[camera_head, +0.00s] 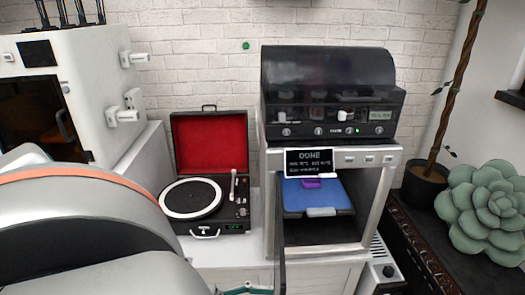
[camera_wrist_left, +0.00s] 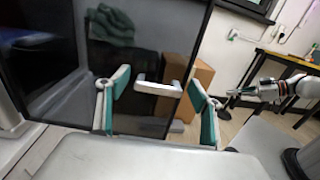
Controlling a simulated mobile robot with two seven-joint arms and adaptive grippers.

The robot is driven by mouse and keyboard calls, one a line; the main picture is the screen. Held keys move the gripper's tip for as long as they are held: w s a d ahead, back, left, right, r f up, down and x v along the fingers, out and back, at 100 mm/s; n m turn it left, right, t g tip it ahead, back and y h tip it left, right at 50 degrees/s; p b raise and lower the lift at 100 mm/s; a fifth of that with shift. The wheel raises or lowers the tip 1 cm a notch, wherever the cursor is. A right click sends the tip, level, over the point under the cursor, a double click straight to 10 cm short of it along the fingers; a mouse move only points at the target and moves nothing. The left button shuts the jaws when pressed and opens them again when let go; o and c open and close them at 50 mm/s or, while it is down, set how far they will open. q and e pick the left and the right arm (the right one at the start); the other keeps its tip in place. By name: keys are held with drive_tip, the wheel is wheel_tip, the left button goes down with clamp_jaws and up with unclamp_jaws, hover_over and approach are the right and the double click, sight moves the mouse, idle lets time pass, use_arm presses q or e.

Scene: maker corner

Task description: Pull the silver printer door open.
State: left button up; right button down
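The silver printer (camera_head: 384,205) stands right of centre in the head view, its front opening uncovered. Its dark door (camera_head: 281,272) shows nearly edge-on at the opening's lower left, swung outward. In the left wrist view the dark glass door (camera_wrist_left: 60,60) fills the left and middle, with a pale bar handle (camera_wrist_left: 158,88). My left gripper (camera_wrist_left: 160,108) has its teal-padded fingers spread on either side of the handle, with gaps visible; depth contact is unclear. In the head view only a teal bit of it shows at the bottom edge. My right gripper (camera_wrist_left: 233,94) appears small in the left wrist view.
Inside the printer is a blue bed (camera_head: 312,195) with a purple piece (camera_head: 312,183). An open red-lined record player (camera_head: 209,145) stands left of the printer. A white machine (camera_head: 85,85) is at far left. A potted plant (camera_head: 425,185) and a succulent (camera_head: 485,212) are at right.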

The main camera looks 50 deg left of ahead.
idle(0.3)
use_arm(q)
drive_tip(key=v, duration=1.2)
idle(0.4)
